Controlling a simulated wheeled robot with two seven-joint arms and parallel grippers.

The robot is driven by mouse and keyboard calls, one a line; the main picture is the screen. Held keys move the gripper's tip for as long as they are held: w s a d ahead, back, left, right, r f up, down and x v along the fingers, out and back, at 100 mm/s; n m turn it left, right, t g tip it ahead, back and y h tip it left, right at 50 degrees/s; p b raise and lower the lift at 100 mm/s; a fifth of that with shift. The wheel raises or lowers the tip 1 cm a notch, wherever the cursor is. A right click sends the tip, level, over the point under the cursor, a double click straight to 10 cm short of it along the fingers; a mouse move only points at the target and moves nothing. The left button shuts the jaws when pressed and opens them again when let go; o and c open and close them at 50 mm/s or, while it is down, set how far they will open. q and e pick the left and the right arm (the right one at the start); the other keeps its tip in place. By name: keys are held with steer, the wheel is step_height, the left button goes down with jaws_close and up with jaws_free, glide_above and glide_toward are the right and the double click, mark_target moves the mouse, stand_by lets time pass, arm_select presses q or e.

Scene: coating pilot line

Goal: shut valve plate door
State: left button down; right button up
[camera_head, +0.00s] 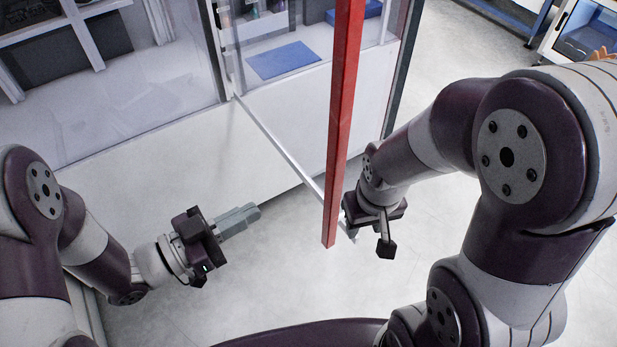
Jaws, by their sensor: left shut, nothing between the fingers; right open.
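The valve plate door appears to be a clear panel with a pale bottom rail (280,150) and a tall red bar (342,110) at its free edge. It stands open, swung out from the cabinet toward me. My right gripper (368,238) is open beside the lower end of the red bar, on its right. One finger shows clear of the bar; the other is close to the door's bottom corner, and I cannot tell if it touches. My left gripper (256,211) is shut and empty, to the left of the door over the floor.
The cabinet's white lower wall (150,160) runs behind my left gripper, with glass above it. A blue mat (283,60) lies inside the cabinet. Pale floor (270,285) is clear in front. A bench with a blue-topped unit (590,35) stands at the far right.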

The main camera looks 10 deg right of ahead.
mark_target(326, 172)
arm_select(q)
steer(key=p+x, duration=0.2)
steer(key=x, duration=1)
steer(key=shift+w+d+p, duration=0.2)
steer(key=shift+p, duration=0.1)
steer(key=shift+w+d, duration=0.25)
steer(key=shift+d, duration=0.25)
